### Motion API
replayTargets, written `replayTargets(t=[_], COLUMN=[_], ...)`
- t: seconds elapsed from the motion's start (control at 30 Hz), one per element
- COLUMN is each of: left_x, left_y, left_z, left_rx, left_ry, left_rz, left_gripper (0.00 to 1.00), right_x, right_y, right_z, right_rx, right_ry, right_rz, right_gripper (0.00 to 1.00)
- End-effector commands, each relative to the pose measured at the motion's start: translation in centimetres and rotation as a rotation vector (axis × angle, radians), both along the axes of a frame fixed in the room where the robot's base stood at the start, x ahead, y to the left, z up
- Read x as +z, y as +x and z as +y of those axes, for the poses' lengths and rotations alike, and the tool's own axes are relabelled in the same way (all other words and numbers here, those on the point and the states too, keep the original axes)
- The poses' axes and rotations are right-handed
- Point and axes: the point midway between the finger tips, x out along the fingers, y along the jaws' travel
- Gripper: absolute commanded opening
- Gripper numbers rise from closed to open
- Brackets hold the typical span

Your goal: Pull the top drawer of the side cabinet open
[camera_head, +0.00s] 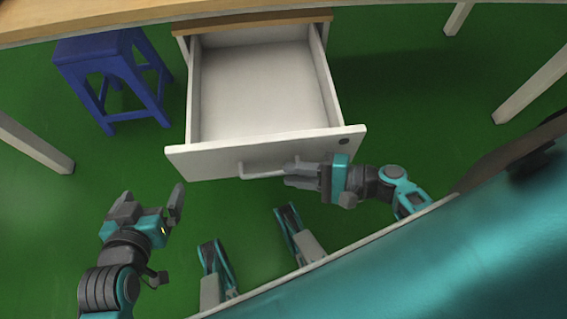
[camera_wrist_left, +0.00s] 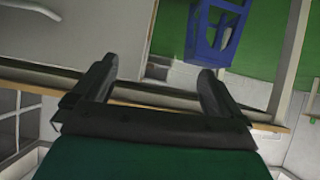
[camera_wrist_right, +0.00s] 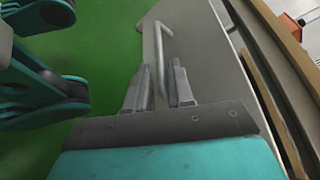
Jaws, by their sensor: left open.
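The top drawer (camera_head: 265,85) of the side cabinet is pulled well out, and its empty white inside shows. Its pale front panel (camera_head: 215,156) carries a bar handle (camera_head: 262,172) and a dark round lock. My right gripper (camera_head: 290,173) is at the right end of the handle. In the right wrist view, the handle bar (camera_wrist_right: 160,50) runs between the two close fingers of my right gripper (camera_wrist_right: 161,80). My left gripper (camera_head: 152,198) is open and empty, in front of and left of the drawer. In the left wrist view, nothing is between its fingers (camera_wrist_left: 155,75).
A blue stool (camera_head: 105,75) stands left of the drawer on the green floor. A wooden tabletop (camera_head: 90,18) runs above the cabinet, with pale legs (camera_head: 35,143) at the sides. Floor is clear right of the drawer.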

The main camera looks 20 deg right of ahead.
Motion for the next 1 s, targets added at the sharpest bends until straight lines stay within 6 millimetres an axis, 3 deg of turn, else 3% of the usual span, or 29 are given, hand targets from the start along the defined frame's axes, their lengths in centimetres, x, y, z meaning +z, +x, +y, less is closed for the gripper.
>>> replayTargets(t=[0.2,0.4,1.0], left_x=[0.6,0.6,0.2], left_y=[0.1,0.0,-0.3], left_z=[0.2,0.4,0.5], left_rx=[0.005,0.006,0.007], left_ry=[0.004,0.008,0.011], left_rz=[-0.008,-0.004,0.006], left_gripper=[1.0,1.0,1.0], right_x=[1.2,1.8,2.0], right_y=[-2.9,-4.6,-5.2], right_z=[-4.1,-6.6,-7.5], right_rx=[-0.001,-0.001,-0.001], right_ry=[-0.005,-0.003,-0.002], right_rz=[0.003,0.001,-0.001], right_gripper=[0.22,0.22,0.22])
